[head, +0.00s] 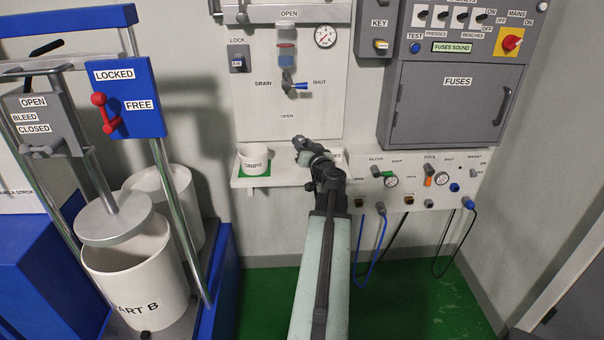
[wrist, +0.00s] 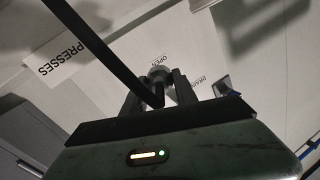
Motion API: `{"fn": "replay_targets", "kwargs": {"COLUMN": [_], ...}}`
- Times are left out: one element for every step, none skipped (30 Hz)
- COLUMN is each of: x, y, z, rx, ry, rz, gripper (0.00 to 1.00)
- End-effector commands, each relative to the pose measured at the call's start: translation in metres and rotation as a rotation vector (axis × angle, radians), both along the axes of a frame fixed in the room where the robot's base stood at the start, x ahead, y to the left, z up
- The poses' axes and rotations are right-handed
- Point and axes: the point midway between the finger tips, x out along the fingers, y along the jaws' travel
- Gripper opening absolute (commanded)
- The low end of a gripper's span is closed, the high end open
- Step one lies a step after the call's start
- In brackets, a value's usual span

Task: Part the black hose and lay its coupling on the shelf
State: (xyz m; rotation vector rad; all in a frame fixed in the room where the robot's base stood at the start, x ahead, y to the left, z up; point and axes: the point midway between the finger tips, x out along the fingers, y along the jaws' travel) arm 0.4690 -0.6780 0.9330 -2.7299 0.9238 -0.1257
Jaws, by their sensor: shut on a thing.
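My gripper (head: 308,152) is stretched out to the wall panel, in front of the right part of the white shelf (head: 242,183). In the wrist view the jaws (wrist: 158,92) are shut on a grey coupling (wrist: 158,71). The black hose (wrist: 95,45) runs from between the jaws up to the upper left there. A black hose length (head: 394,240) hangs below the valve panel to the right of my arm. Whether the held coupling is joined to anything cannot be told.
A white cup (head: 253,157) marked DRIPS stands on a green patch on the shelf's left part. A blue hose (head: 361,278) and another black hose (head: 447,270) hang below the valve panel (head: 440,168). A grey fuse cabinet (head: 450,115) juts out above.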

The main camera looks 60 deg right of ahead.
Motion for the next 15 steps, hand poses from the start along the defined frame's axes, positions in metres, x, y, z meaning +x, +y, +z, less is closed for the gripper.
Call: {"fn": "replay_targets", "kwargs": {"x": [0.005, 0.007, 0.009, 0.010, 0.011, 0.012, 0.013, 0.013, 0.013, 0.013, 0.013, 0.013, 0.013, 0.013, 0.013], "y": [-0.005, -0.007, -0.008, -0.009, -0.010, -0.011, -0.011, -0.011, -0.011, -0.011, -0.011, -0.011, -0.011, -0.011, -0.011], "z": [-0.029, -0.034, -0.040, -0.042, -0.044, -0.046, -0.046, -0.046, -0.045, -0.045, -0.044, -0.044, -0.044, -0.045, -0.047], "rx": [-0.066, -0.102, -0.142, -0.164, -0.182, -0.198, -0.207, -0.212, -0.216, -0.218, -0.219, -0.218, -0.218, -0.217, -0.217], "ry": [0.050, 0.078, 0.109, 0.125, 0.139, 0.151, 0.158, 0.162, 0.165, 0.166, 0.167, 0.166, 0.166, 0.165, 0.165], "rz": [0.001, 0.000, -0.001, -0.001, -0.001, -0.002, -0.002, -0.002, -0.002, -0.002, -0.002, -0.002, -0.002, -0.002, -0.002], "gripper": [0.00, 0.00, 0.00, 0.00, 0.00, 0.00, 0.00, 0.00, 0.00, 0.00, 0.00, 0.00, 0.00, 0.00, 0.00]}}
